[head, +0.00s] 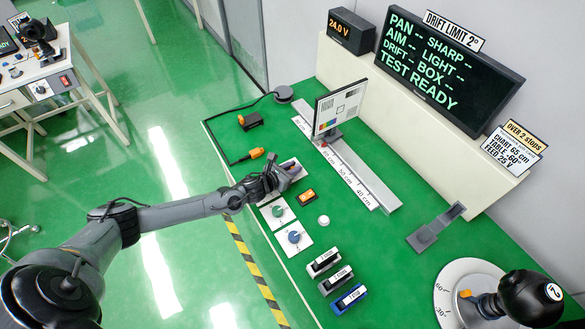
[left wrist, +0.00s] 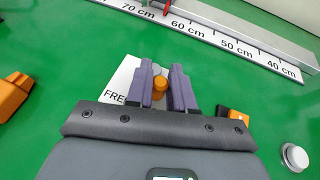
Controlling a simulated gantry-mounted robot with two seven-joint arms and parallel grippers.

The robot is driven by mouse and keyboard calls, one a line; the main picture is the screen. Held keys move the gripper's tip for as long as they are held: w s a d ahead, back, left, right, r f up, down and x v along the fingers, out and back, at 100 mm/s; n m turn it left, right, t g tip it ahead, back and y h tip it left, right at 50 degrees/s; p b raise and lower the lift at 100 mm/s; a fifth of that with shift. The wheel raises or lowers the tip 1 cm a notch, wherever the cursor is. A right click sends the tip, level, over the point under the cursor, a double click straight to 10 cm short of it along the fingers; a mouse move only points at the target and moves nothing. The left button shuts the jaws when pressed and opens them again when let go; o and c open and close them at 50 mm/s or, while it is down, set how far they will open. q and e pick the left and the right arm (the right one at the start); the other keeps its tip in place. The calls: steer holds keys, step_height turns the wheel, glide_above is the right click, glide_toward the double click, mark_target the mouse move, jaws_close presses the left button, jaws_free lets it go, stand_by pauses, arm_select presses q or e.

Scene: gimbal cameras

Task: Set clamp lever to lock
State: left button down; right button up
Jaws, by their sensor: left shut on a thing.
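The clamp lever (left wrist: 159,84) shows in the left wrist view as an orange, round-topped piece between my left gripper's two purple fingers (left wrist: 160,92). The left gripper is shut on it. The lever stands on a white plate (left wrist: 121,78) on the green bench. The letters "FRE" can be read at the plate's left edge; the rest of its lettering is hidden by the fingers. In the head view my left gripper (head: 286,172) reaches in from the left over this plate and hides most of the lever. My right gripper is in neither view.
Plates with a green knob (head: 278,211) and a blue knob (head: 294,237) lie nearer along the bench edge. An orange switch (head: 307,196) and a white button (head: 323,220) are close by. Beyond are a ruler rail (head: 359,185) and a chart board (head: 339,108).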

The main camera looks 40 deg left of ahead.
arm_select(q)
steer(key=shift+d+r+n+y+p, duration=0.1)
steer(key=shift+d+n+y+p, duration=0.1)
steer(key=shift+n+y+p, duration=0.25)
steer(key=c, duration=1.1)
jaws_free()
steer(key=shift+o, duration=0.2)
steer(key=shift+s, duration=0.1)
steer(key=p+v, duration=0.1)
steer(key=v, duration=0.9)
steer(key=shift+s+p, duration=0.3)
